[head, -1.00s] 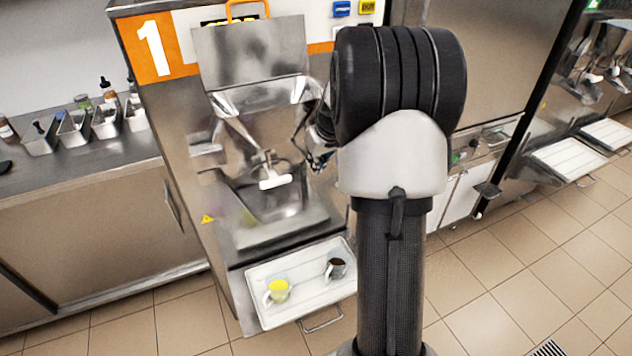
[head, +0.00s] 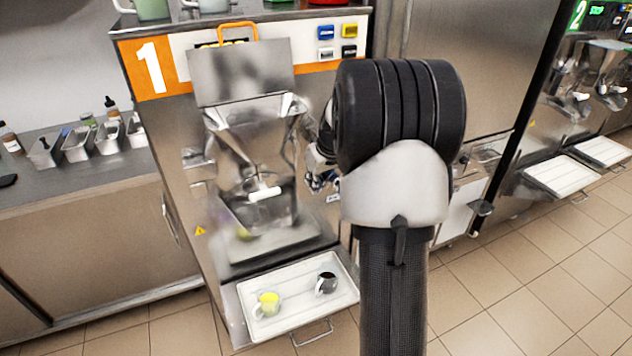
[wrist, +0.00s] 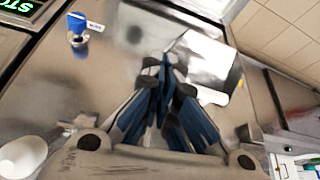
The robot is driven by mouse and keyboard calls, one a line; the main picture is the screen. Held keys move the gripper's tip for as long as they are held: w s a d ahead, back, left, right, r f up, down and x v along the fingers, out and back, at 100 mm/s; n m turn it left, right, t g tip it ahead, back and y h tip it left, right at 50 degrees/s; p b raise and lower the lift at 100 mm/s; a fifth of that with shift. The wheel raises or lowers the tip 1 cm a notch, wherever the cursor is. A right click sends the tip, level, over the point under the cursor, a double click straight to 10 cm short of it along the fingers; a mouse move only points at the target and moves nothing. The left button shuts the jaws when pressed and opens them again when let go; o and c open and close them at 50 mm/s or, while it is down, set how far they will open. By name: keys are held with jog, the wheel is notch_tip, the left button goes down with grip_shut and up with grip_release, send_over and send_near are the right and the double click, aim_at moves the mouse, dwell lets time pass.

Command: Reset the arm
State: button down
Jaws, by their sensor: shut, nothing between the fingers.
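My gripper (wrist: 165,95) points into the wrist view with its fingers together and nothing between them. In the head view my gripper (head: 322,182) is mostly hidden behind my own arm, to the right of machine 1's open front. Machine 1 (head: 240,160) is a steel batch freezer with an orange panel marked 1. The lid with the orange handle stands up at its top. My gripper is apart from the tray (head: 296,312) below the machine, which holds a yellow-filled cup (head: 267,303) and a dark-filled cup (head: 326,283).
A steel counter (head: 85,173) at the left holds several small bins and bottles. Machine 2 (head: 585,80) stands at the right with white trays (head: 562,176) below it. Tiled floor (head: 530,270) is clear at the lower right. A blue-topped item (wrist: 78,25) shows in the wrist view.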

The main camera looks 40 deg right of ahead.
jog(key=w+p+v, duration=0.1)
jog(key=p+v, duration=0.1)
jog(key=v, duration=0.5)
jog(key=shift+r, duration=0.55)
jog(key=shift+a, duration=0.1)
